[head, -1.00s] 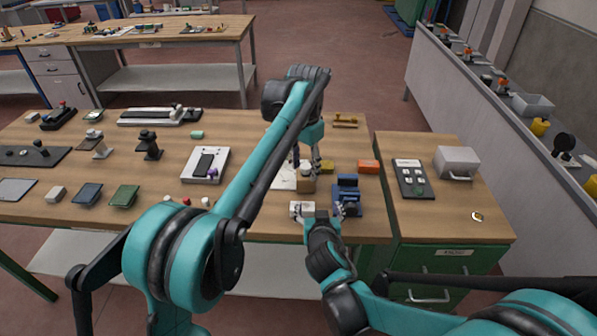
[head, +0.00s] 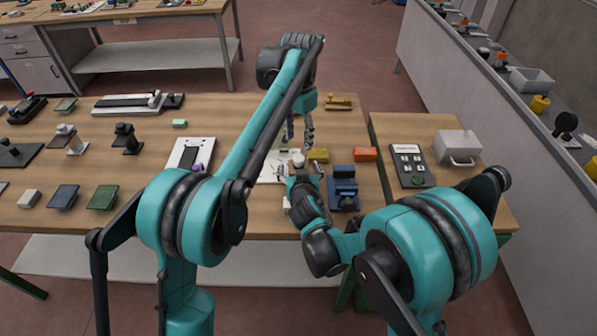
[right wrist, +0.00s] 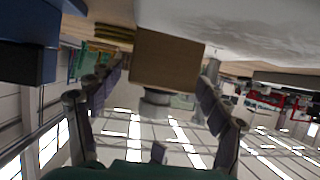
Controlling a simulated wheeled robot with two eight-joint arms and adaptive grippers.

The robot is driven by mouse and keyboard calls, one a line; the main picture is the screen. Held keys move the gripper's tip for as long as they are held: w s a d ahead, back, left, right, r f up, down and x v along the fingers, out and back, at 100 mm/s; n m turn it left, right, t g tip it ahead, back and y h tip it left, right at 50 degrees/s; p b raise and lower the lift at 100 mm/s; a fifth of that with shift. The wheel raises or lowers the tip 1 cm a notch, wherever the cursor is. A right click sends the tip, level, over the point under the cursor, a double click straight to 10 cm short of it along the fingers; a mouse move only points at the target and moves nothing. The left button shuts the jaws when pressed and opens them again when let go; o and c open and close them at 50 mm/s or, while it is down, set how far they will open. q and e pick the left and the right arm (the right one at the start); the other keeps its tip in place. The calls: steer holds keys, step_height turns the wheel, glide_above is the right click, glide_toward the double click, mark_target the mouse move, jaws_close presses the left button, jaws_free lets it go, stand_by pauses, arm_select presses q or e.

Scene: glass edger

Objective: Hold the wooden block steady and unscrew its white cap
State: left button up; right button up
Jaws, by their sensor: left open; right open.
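The wooden block shows in the right wrist view (right wrist: 168,62) as a brown box, with its white cap (right wrist: 155,103) appearing below it in that tilted picture. In the head view the white cap (head: 298,159) shows on the near part of the table, and my right gripper largely hides the block under it. My left gripper (head: 299,139) points down, open and empty, just above the cap. My right gripper (head: 299,174) is open at the near side of the block. In the right wrist view its fingers stand either side of the block and cap; contact cannot be told.
A blue vise-like fixture (head: 343,188) stands close right of my right gripper. A yellow block (head: 318,155) and an orange block (head: 364,154) lie behind it. A white sheet (head: 268,172) lies left of the block. A black-and-white device (head: 190,154) stands further left.

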arm_select(q)
steer(key=shift+s, duration=0.1)
arm_select(e)
steer(key=shift+w+f, duration=0.15)
steer(key=shift+w, duration=0.25)
